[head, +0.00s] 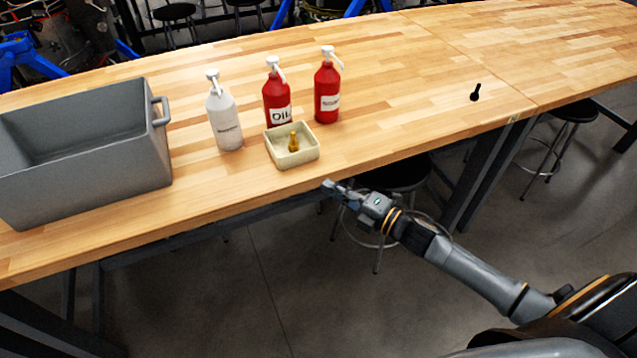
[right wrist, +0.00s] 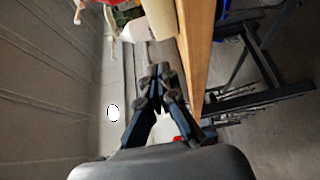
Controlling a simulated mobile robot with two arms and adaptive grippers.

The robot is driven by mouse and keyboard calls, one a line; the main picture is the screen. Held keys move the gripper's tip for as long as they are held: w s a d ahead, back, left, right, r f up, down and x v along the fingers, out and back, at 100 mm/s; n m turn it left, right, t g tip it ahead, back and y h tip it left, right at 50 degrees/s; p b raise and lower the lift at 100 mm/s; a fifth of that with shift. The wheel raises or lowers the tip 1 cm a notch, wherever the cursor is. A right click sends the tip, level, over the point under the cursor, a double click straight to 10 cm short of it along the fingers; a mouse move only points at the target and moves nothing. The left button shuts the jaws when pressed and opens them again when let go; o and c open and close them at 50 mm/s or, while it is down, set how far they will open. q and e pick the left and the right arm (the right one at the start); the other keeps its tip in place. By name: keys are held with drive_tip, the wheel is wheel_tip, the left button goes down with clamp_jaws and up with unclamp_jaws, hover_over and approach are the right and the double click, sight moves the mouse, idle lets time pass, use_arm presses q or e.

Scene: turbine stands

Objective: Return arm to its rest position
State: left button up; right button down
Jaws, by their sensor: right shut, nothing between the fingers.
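My right gripper (head: 328,187) is at the front edge of the wooden table, in front of the small cream tray. It also shows in the right wrist view (right wrist: 158,80), where its fingertips meet with nothing between them. My right arm (head: 480,270) reaches in from the lower right of the head view. My left gripper is not in view in the head view.
The wooden table (head: 400,110) holds a grey bin (head: 90,185), a white bottle (head: 224,115), two red bottles (head: 277,92) (head: 327,92), a cream tray (head: 308,155) with a brass-coloured piece (head: 293,142) in it, and a small black object (head: 475,93). Stools stand below.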

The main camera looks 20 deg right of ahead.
drive_tip(key=s+d+f+m+g+h, duration=0.1)
drive_tip(key=s+d+f+m+h, duration=0.2)
drive_tip(key=f, duration=0.5)
drive_tip(key=s+d+f+m+h, duration=0.1)
drive_tip(key=d+f+m+h, duration=0.3)
drive_tip(key=f, duration=0.5)
drive_tip(key=s+d+f+m+g+h, duration=0.1)
drive_tip(key=s+f+m+g, duration=0.1)
drive_tip(key=s+f+m, duration=0.45)
drive_tip(key=s+d+f+m+g+h, duration=0.1)
drive_tip(key=s+f+g, duration=0.15)
drive_tip(key=f, duration=0.65)
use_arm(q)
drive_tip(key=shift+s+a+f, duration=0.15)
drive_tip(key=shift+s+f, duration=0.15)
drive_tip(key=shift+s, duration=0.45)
use_arm(e)
drive_tip(key=s+a+f+m+g, duration=0.2)
drive_tip(key=s+f, duration=0.3)
drive_tip(key=s, duration=0.5)
drive_tip(key=s+a+f+m+g, duration=0.3)
drive_tip(key=s+f, duration=0.3)
drive_tip(key=s, duration=0.5)
drive_tip(key=s+a+f+m+g, duration=0.2)
drive_tip(key=s+f, duration=0.4)
drive_tip(key=s, duration=0.5)
drive_tip(key=shift+s+a+f+g+h, duration=0.15)
drive_tip(key=shift+a+g+h, duration=0.15)
drive_tip(key=shift+a+g, duration=0.45)
